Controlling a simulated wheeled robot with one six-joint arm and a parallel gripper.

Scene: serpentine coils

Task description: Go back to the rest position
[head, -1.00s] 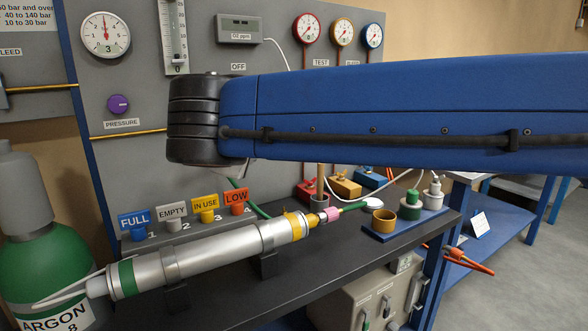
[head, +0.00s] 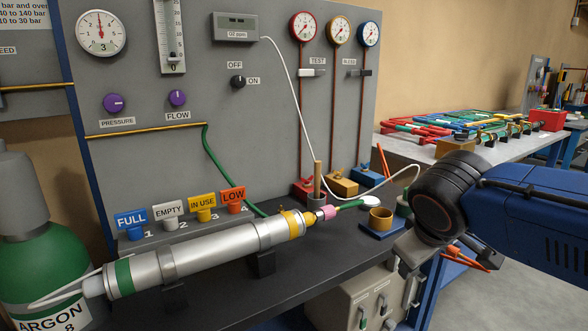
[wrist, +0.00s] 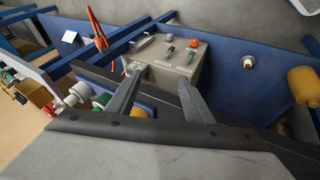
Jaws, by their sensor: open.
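My gripper shows in the wrist view (wrist: 158,80) with its two grey fingers apart and nothing between them. In the head view my blue arm (head: 530,215) comes in from the right edge. Its black wrist joint is at the right end of the dark bench (head: 215,300), and the gripper hangs below it, partly hidden. The gripper is in front of the bench's right end, over a grey box (head: 360,300) with switches. The box also shows beyond the fingers in the wrist view (wrist: 165,65).
A silver cylinder (head: 210,257) lies in cradles on the bench. A blue tray with a brass cup (head: 381,219) stands close left of my wrist. A gauge panel (head: 260,120) rises behind. A second table (head: 400,148) with coloured coils is at back right.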

